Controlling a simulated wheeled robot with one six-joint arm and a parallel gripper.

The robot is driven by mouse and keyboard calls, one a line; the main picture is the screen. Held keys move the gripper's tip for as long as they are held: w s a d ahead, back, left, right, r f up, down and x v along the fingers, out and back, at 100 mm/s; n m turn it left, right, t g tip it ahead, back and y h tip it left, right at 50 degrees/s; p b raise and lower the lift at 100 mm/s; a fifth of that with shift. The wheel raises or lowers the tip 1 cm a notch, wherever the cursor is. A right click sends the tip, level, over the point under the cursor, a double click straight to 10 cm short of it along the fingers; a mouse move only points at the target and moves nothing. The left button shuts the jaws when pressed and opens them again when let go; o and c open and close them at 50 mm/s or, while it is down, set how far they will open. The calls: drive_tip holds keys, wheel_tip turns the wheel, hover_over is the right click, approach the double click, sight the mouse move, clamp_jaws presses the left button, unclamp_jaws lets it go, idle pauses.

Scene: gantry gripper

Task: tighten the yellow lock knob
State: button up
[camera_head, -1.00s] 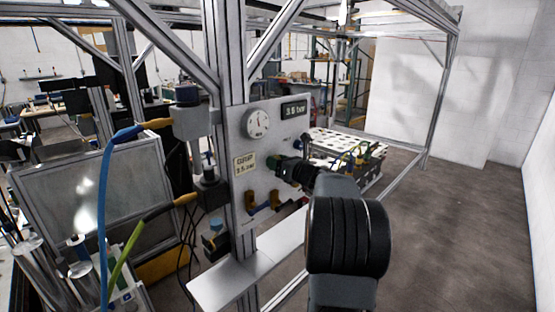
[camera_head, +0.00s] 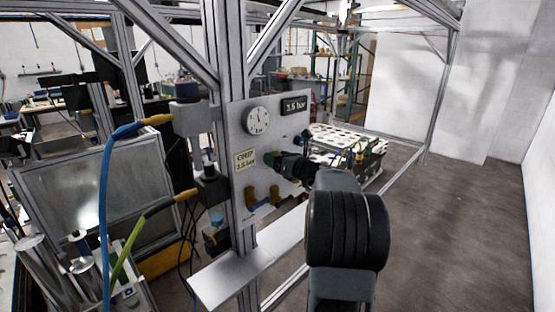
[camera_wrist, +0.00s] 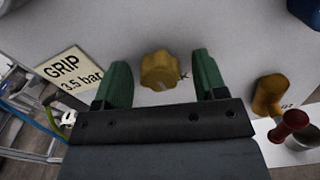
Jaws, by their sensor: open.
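The yellow lock knob (camera_wrist: 159,71) is on the grey panel, and it shows between the two green fingers of my gripper (camera_wrist: 160,78) in the wrist view. The fingers are open, with a gap on each side of the knob. The knob lies a little nearer the left finger, and part of a printed label shows at its right. In the head view my gripper (camera_head: 273,160) is in front of the panel (camera_head: 283,122), and my arm hides the knob there.
A yellow valve handle (camera_wrist: 268,95) and a red knob (camera_wrist: 291,122) are to the right in the wrist view. A GRIP 3.5 bar label (camera_head: 245,159) is left of my gripper. A gauge (camera_head: 257,120) and display (camera_head: 296,105) are above. A shelf (camera_head: 243,270) juts out below.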

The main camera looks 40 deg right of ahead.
drive_tip(key=shift+s, duration=0.1)
drive_tip(key=s+d+b, duration=0.2)
drive_tip(key=s, duration=1.1)
drive_tip(key=shift+s+d+b, duration=0.2)
drive_tip(key=shift+b, duration=0.15)
drive_tip(key=s+a+f+n+g, duration=0.4)
drive_tip(key=a+f+n+g, duration=0.6)
drive_tip(key=f+n, duration=0.5)
drive_tip(key=s+a+f+n+g+h, duration=0.1)
drive_tip(key=s+a+n, duration=0.3)
drive_tip(key=a+n, duration=0.5)
drive_tip(key=s+a+f+n+g+h, duration=0.1)
drive_tip(key=s+a+n+g+h, duration=0.1)
drive_tip(key=a+n, duration=0.8)
drive_tip(key=shift+s+n+g, duration=0.5)
drive_tip(key=shift+s+n, duration=0.4)
drive_tip(key=shift+n, duration=0.3)
